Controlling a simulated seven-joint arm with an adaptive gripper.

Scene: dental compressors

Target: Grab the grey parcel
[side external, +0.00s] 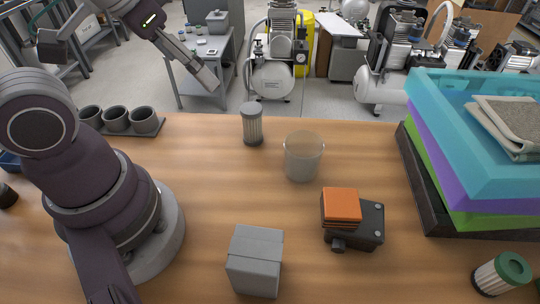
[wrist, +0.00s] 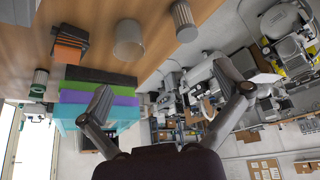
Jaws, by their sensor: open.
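The grey parcel (side external: 255,262) is a small box on the wooden table, near the front edge in the side external view. Its top shows a seam across it. I cannot make it out in the wrist view. My gripper (side external: 212,82) is raised above the far side of the table in the side external view, well away from the parcel. In the wrist view my gripper (wrist: 170,95) has its two fingers spread wide with nothing between them.
Right of the parcel is a dark device with an orange block (side external: 341,207). Behind stand a clear cup (side external: 303,158) and a grey ribbed cylinder (side external: 252,125). Stacked coloured trays (side external: 440,150) fill the right side. A green-capped filter (side external: 500,274) is front right. Three dark cups (side external: 117,119) stand back left.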

